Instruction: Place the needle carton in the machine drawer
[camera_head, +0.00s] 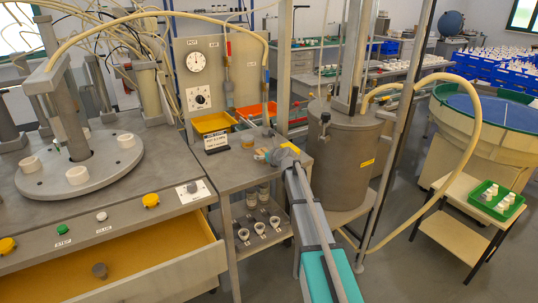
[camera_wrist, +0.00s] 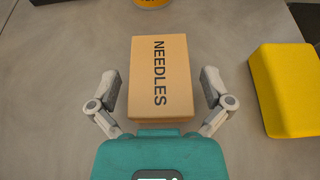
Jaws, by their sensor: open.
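The needle carton (camera_wrist: 160,78) is a tan box marked NEEDLES, lying on a grey top in the wrist view. My gripper (camera_wrist: 166,82) is open, with one finger on each side of the carton and a gap showing at both sides. In the head view my gripper (camera_head: 274,154) is over the small grey side table; the carton cannot be made out clearly there. The machine drawer (camera_head: 150,258), yellow inside, stands pulled out at the lower left.
A yellow block (camera_wrist: 285,88) lies to the right of the carton. A black-and-white sign (camera_head: 215,141) stands on the side table (camera_head: 225,172).

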